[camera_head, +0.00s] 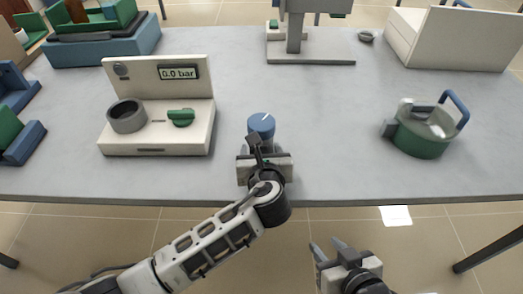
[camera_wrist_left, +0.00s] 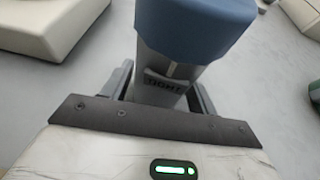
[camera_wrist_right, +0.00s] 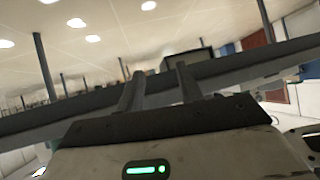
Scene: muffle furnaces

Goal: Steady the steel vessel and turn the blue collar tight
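The steel vessel (camera_wrist_left: 163,84) stands upright near the front edge of the table, with the blue collar (camera_head: 261,124) on top. A white line marks the collar's top.
A pale gauge unit (camera_head: 158,130) reading 0.0 bar, with a grey ring and green knob, stands left of the vessel. A green pot (camera_head: 420,138) with a blue handle stands to the right. A grey stand (camera_head: 310,58) is behind. The table (camera_head: 335,120) between them is clear.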

